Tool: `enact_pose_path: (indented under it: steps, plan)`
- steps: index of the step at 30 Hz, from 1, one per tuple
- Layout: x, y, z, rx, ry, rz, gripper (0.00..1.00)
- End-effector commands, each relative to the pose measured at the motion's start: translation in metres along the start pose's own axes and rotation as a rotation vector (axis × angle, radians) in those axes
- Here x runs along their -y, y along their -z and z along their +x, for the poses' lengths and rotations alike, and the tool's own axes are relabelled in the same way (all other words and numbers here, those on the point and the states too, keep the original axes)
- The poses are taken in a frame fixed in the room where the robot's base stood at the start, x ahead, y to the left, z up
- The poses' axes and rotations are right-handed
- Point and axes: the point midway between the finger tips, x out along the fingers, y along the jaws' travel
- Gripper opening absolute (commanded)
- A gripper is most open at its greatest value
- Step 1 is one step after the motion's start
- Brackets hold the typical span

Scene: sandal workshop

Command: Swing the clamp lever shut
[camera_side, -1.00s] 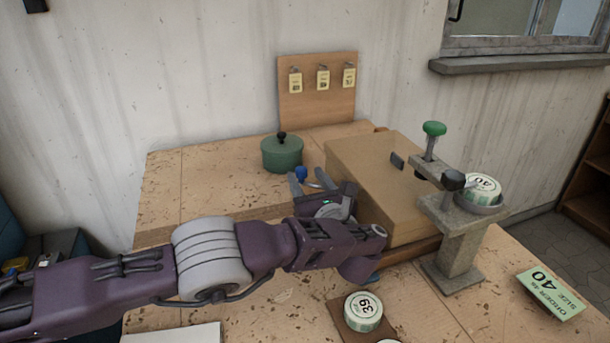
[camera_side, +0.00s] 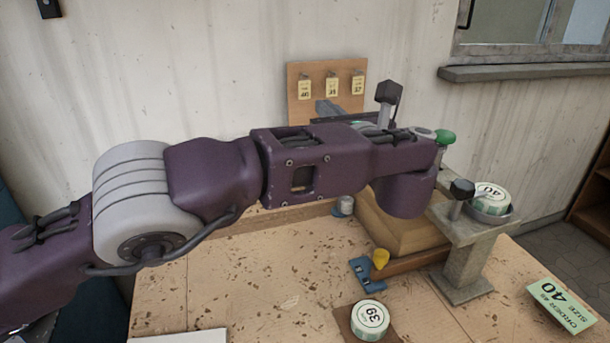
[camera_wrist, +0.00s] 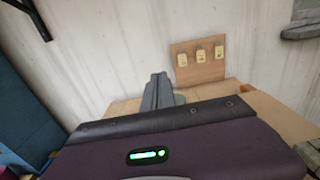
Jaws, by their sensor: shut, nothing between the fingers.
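The clamp stands at the right in the side view, a grey pedestal (camera_side: 462,262) with a black knob (camera_side: 461,188) on its top plate. The green knob of the clamp lever (camera_side: 445,137) shows just past the right end of my arm. Most of the lever's arm is hidden behind my wrist. My gripper (camera_side: 326,108) is raised behind my arm in front of the tag board, to the left of and apart from the green knob. In the wrist view my gripper's grey fingers (camera_wrist: 158,92) are together and empty.
A wooden block (camera_side: 400,235) lies left of the clamp, partly behind my arm. A roll marked 40 (camera_side: 490,196) sits in a cup on the clamp. A roll marked 39 (camera_side: 370,318), a blue piece with a yellow knob (camera_side: 380,258) and an order card (camera_side: 562,304) lie nearby.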

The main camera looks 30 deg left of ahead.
Motion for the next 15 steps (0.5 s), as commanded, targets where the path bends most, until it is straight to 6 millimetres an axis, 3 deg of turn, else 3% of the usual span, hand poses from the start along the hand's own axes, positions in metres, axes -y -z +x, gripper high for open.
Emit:
enact_pose_path:
  steps: [1, 4, 6, 9, 12, 15]
  plan:
    - [0.0, -0.033, 0.001, 0.0, 0.0, -0.016, 0.0]
    - [0.0, -0.079, 0.001, 0.001, 0.001, -0.012, 0.0]
    - [-0.011, -0.027, 0.029, -0.171, -0.055, -0.063, 0.0]
    - [-0.027, 0.036, 0.052, -0.418, -0.15, -0.186, 0.0]
    - [-0.044, 0.094, 0.06, -0.671, -0.283, -0.341, 0.0]
    - [-0.056, 0.142, 0.055, -0.947, -0.473, -0.544, 0.0]
